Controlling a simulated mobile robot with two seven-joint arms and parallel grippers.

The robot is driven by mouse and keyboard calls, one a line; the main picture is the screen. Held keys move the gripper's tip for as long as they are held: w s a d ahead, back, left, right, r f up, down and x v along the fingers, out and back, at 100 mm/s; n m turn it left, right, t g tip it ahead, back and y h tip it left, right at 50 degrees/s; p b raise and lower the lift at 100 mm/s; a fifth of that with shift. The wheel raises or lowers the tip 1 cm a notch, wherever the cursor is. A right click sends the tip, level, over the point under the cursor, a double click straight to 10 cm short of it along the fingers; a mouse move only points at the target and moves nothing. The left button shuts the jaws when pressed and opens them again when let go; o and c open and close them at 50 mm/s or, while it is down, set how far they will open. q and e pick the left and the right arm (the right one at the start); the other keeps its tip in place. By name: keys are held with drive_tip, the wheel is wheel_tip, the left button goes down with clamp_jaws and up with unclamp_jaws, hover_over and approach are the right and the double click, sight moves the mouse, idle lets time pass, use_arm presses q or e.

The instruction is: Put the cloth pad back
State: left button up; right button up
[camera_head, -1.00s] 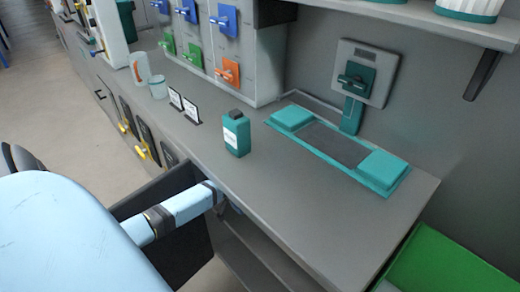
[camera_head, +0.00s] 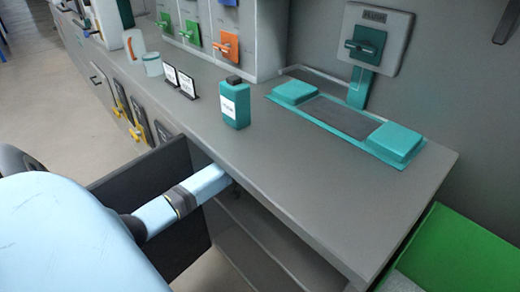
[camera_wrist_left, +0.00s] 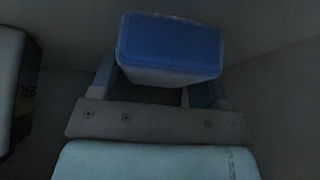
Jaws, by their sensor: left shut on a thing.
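A blue-topped block with a pale side (camera_wrist_left: 170,45), which looks like the cloth pad, sits between the fingers of my left gripper (camera_wrist_left: 158,85) in the left wrist view. The gripper is shut on it, inside a dim space with grey walls. In the head view my left forearm reaches into the open cabinet (camera_head: 250,225) under the counter, so the gripper and pad are hidden there. My right gripper is in neither view.
A dark cabinet door (camera_head: 110,195) stands open beside my arm. The grey counter (camera_head: 310,180) holds a teal bottle (camera_head: 235,103) and a teal tray (camera_head: 268,97) with two teal blocks. A white container with a dark label (camera_wrist_left: 12,85) stands left inside the cabinet.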

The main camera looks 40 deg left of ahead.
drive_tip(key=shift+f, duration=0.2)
use_arm(q)
drive_tip(key=shift+f, duration=0.2)
drive_tip(key=o, duration=0.9)
drive_tip(key=shift+r, duration=0.15)
drive_tip(key=p+v, duration=0.3)
drive_tip(key=v, duration=0.3)
drive_tip(key=shift+r, duration=0.25)
drive_tip(key=shift+s+r+p, duration=0.35)
drive_tip(key=shift+r+p, duration=0.05)
drive_tip(key=shift+r, duration=0.05)
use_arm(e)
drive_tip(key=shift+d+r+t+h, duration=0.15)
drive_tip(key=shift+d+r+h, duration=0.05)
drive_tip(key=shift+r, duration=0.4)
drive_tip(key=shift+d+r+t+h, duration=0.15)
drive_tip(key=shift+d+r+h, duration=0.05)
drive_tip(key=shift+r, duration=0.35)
